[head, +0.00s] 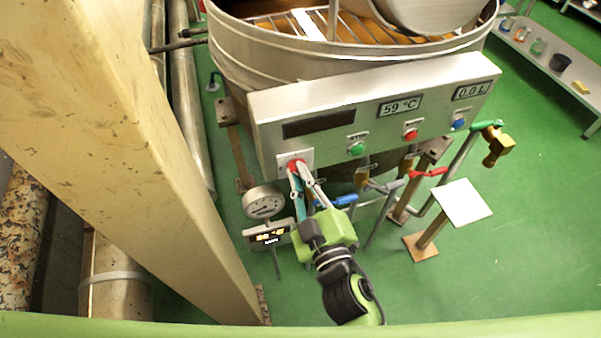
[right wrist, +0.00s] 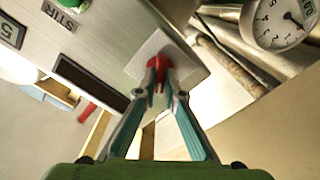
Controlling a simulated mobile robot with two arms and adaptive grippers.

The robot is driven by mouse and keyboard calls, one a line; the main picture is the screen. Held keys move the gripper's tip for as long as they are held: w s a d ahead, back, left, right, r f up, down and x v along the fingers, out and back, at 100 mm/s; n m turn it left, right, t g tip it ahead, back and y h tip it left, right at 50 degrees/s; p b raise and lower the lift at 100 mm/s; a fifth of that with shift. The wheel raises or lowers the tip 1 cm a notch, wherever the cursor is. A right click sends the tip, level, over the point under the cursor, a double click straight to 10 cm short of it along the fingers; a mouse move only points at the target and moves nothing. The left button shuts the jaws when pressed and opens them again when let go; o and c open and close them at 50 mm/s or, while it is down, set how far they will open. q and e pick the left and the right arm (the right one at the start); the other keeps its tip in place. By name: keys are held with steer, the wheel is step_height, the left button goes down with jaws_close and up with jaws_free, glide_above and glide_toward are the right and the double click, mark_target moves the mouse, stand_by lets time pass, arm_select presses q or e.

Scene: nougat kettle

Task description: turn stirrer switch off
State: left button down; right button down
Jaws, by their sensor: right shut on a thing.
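The stirrer switch is a small red knob (head: 293,163) on a light square plate at the lower left end of the kettle's grey control panel (head: 290,102). My right gripper (head: 300,170) is at the plate, with its fingertips closed on the knob. In the right wrist view the two fingers meet around the red knob (right wrist: 158,62) and partly hide it. The knob's exact turn angle cannot be told. A green button (head: 356,149) sits to its right on the panel; the right wrist view shows a STIR label (right wrist: 60,17) beside that button. My left gripper is not in view.
A round gauge (head: 263,202) and a small lit display (head: 268,236) are just below left of the switch. Valves with blue (head: 344,200) and red (head: 430,172) handles stand below the panel. A large beige beam (head: 110,130) fills the left.

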steer(key=n, duration=0.5)
steer(key=shift+n, duration=0.3)
steer(key=shift+a+f+n, duration=0.1)
steer(key=shift+n, duration=2.1)
steer(key=c, duration=2.1)
jaws_free()
steer(key=shift+w+f, duration=0.1)
steer(key=shift+c, duration=0.2)
